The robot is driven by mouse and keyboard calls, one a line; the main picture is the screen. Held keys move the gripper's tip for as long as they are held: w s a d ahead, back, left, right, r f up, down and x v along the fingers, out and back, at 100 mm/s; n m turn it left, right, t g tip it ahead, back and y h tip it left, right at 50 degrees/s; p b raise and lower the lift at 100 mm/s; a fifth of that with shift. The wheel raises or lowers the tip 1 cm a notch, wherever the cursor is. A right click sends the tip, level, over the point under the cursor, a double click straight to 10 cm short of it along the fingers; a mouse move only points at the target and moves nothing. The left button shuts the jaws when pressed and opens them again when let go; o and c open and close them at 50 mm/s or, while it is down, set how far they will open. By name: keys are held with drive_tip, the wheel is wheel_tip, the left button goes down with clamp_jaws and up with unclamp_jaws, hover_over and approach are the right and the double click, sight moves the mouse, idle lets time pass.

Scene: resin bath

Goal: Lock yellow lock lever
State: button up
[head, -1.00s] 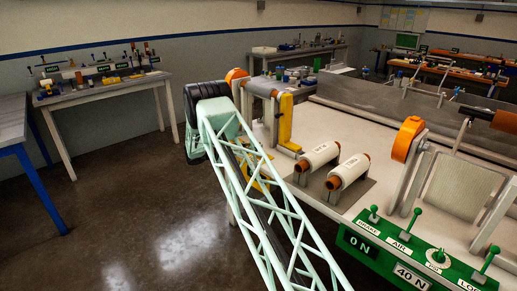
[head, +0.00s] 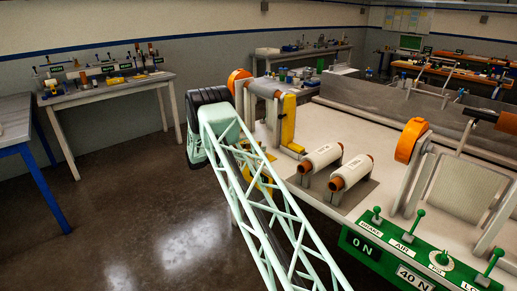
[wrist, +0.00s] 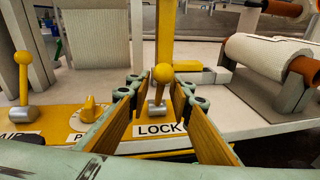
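The yellow lock lever (wrist: 162,73) has a round yellow knob on a short stem with a grey base. It rises behind the white LOCK label (wrist: 160,129) on a yellow panel (wrist: 55,118) in the wrist view. My gripper (wrist: 163,88) is open, with one finger on each side of the lever. I see no clear contact between the fingers and the knob. In the head view my gripper and the lever are hidden behind my arm; only a bit of yellow near the panel shows.
Left of the lock lever are a yellow dial (wrist: 90,112) and another yellow lever (wrist: 23,75). A yellow upright (wrist: 166,35) stands behind the lock lever. White rolls (head: 321,157) lie to the right. A green panel (head: 400,262) with green levers is at the bench's front right.

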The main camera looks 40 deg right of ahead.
drive_tip(key=shift+a, duration=0.1)
drive_tip(key=a+r, duration=0.1)
drive_tip(key=a, duration=1)
drive_tip(key=shift+w+a+r, duration=0.3)
drive_tip(key=shift+w+a, duration=0.05)
idle(0.5)
